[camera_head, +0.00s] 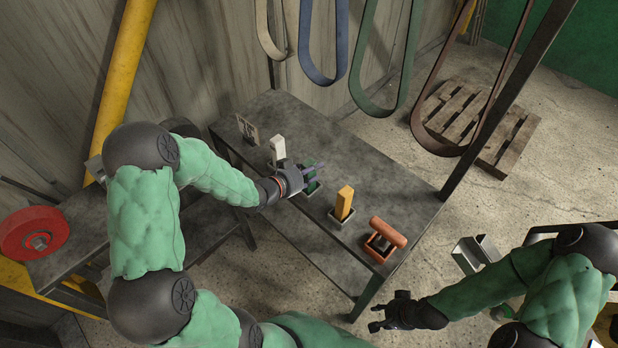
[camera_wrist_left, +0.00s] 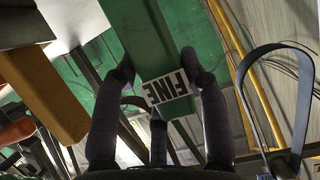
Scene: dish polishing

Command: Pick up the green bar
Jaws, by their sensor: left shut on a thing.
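The green bar (camera_wrist_left: 148,40) fills the middle of the left wrist view and carries a white label reading "FINE". My left gripper (camera_wrist_left: 157,70) has its fingers on both sides of the bar and is shut on it. In the head view my left gripper (camera_head: 308,172) is over the table, and the green bar (camera_head: 312,186) is partly hidden by its fingers, at its holder. I cannot tell whether the bar is clear of the holder. My right gripper (camera_head: 378,318) is off the table's front right side, with nothing visible in it; its finger opening is too small to tell.
Belts hang behind, including a blue belt (camera_head: 341,45). A red wheel (camera_head: 33,232) is at far left.

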